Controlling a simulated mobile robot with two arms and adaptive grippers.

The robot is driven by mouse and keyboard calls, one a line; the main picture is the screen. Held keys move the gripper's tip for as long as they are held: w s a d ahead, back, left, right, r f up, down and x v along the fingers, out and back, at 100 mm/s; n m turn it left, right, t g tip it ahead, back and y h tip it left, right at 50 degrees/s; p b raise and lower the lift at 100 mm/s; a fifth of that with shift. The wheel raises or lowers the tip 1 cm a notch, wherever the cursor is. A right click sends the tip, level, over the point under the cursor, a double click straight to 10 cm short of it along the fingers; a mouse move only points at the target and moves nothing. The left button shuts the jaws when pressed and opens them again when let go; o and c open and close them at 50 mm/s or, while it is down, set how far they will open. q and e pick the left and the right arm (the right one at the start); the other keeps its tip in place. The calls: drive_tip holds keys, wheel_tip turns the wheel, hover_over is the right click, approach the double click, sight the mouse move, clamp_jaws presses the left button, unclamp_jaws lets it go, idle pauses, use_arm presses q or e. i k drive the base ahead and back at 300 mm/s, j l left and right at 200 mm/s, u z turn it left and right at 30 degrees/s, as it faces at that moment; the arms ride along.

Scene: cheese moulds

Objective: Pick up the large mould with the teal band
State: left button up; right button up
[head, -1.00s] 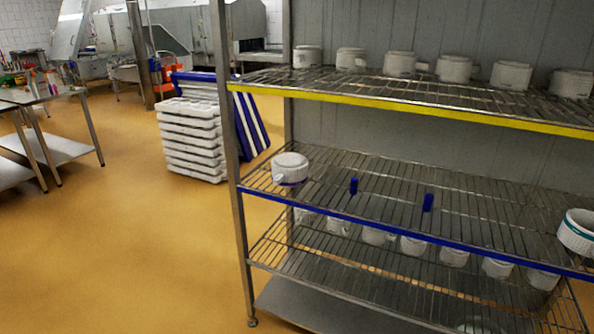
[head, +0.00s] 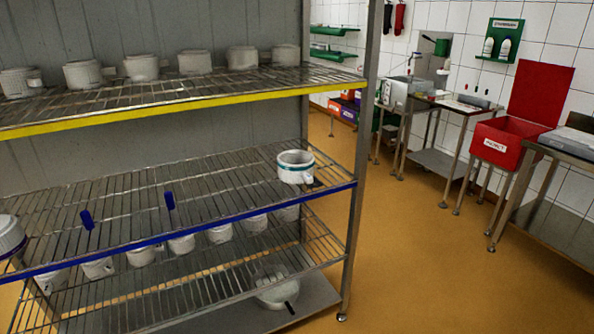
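The large white mould with the teal band (head: 296,170) stands upright near the right end of the middle, blue-edged shelf (head: 215,222). Its handle points towards the front right. Another large white mould (head: 8,236) stands on the same shelf at the left edge of the picture, partly cut off, with a dark purplish band low down. Neither of my grippers is in view.
Several smaller white moulds (head: 141,67) stand on the yellow-edged top shelf (head: 190,102). More hang or stand below the middle shelf. Two blue upright pieces (head: 169,200) rise from it. A rack post (head: 362,170) bounds the right; open floor (head: 420,260) lies beyond.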

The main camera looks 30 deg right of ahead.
sight(299, 170)
drive_tip(key=l+u, duration=0.15)
drive_tip(key=l, duration=0.35)
drive_tip(key=k+l+u, duration=0.2)
drive_tip(key=l, duration=0.3)
drive_tip(key=l+u, duration=0.15)
drive_tip(key=l, duration=0.35)
drive_tip(key=k, duration=0.05)
